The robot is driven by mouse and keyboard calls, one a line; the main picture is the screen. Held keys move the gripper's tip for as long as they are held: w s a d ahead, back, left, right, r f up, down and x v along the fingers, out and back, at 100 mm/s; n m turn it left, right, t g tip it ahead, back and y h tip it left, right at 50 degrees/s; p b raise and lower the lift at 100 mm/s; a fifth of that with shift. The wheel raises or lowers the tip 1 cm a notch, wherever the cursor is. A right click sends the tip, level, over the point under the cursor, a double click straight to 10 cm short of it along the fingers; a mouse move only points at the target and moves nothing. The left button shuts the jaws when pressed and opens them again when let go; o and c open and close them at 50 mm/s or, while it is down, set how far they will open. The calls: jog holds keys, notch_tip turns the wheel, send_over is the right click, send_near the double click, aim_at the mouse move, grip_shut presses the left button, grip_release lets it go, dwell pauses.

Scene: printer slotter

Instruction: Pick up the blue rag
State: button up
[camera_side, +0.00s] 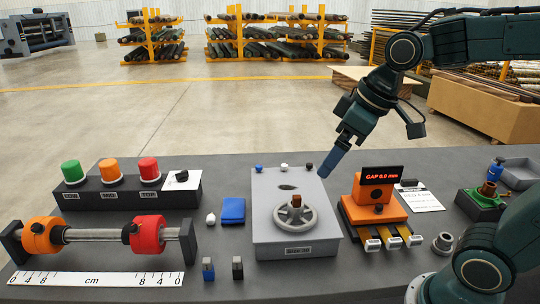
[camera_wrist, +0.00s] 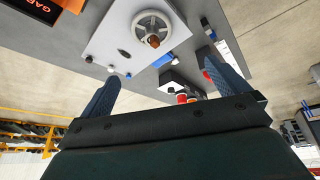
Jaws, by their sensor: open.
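The blue rag (camera_side: 232,211) lies folded flat on the dark bench, just left of the grey handwheel box (camera_side: 268,236). In the wrist view a blue patch (camera_wrist: 163,60) beside the box looks like the rag. My gripper (camera_side: 326,170) is above the bench, up and to the right of the rag, over the gap between the grey box and the orange gauge. The wrist view shows its two blue fingers (camera_wrist: 161,62) spread apart with nothing between them.
The handwheel (camera_side: 296,215) stands up from the box. An orange gap gauge (camera_side: 380,200) is to its right. A small white piece (camera_side: 211,219) sits left of the rag, below the button panel (camera_side: 125,190). Two small blocks (camera_side: 208,269) and a roller shaft (camera_side: 95,236) are nearby.

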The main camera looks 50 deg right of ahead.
jog(key=w+f+n+y, duration=0.1)
jog(key=w+f, duration=0.3)
jog(key=w, duration=0.4)
jog(key=w+d+f+n+g, duration=0.1)
jog(key=w+f+n, duration=0.2)
jog(key=w+f, duration=0.2)
jog(key=w+f+n+y, duration=0.1)
jog(key=w+f, duration=0.3)
jog(key=w, duration=0.7)
jog(key=shift+w+d+f+n+g+y, duration=0.3)
jog(key=shift+d+f+n, duration=0.05)
jog(key=shift+n, duration=0.15)
jog(key=shift+f, duration=0.1)
send_over(233, 207)
jog(key=s+d, duration=0.2)
jog(key=shift+w+f, duration=0.1)
jog(key=shift+f, duration=3.8)
jog(key=shift+a+f, duration=0.1)
jog(key=shift+f, duration=0.05)
jog(key=shift+x, duration=2.45)
jog(key=shift+c, duration=0.4)
